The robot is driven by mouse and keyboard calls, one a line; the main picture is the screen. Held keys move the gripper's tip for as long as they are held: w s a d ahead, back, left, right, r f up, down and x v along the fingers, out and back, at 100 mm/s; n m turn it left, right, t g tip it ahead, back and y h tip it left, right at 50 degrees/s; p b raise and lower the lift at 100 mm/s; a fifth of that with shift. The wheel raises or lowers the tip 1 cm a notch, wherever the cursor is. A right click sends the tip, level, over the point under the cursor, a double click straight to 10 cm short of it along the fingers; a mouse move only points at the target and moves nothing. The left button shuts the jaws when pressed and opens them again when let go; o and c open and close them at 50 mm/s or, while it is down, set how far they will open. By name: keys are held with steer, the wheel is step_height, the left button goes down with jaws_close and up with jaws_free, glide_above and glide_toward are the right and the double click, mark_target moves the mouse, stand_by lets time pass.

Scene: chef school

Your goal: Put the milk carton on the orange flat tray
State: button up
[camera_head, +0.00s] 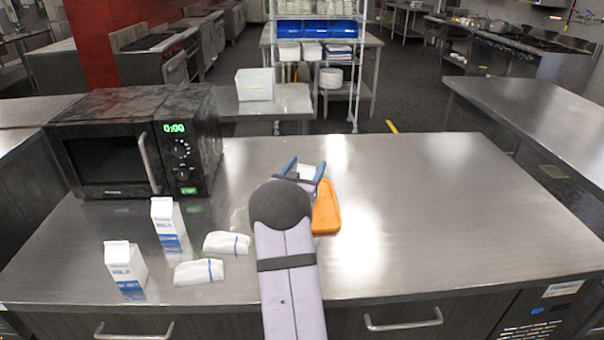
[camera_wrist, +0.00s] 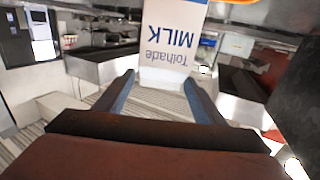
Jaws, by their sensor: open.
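Two other white-and-blue milk cartons stand upright at the left of the counter, one farther back (camera_head: 168,222) and one nearer (camera_head: 124,266).
Two white folded items with blue stripes (camera_head: 227,243) (camera_head: 199,272) lie between the cartons and my arm. A black microwave (camera_head: 135,140) stands at the back left. The steel counter (camera_head: 430,215) is clear on the right.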

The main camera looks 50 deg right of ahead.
steer(key=b+v, duration=0.2)
steer(key=v, duration=1)
steer(key=shift+b, duration=0.4)
steer(key=shift+r, duration=0.1)
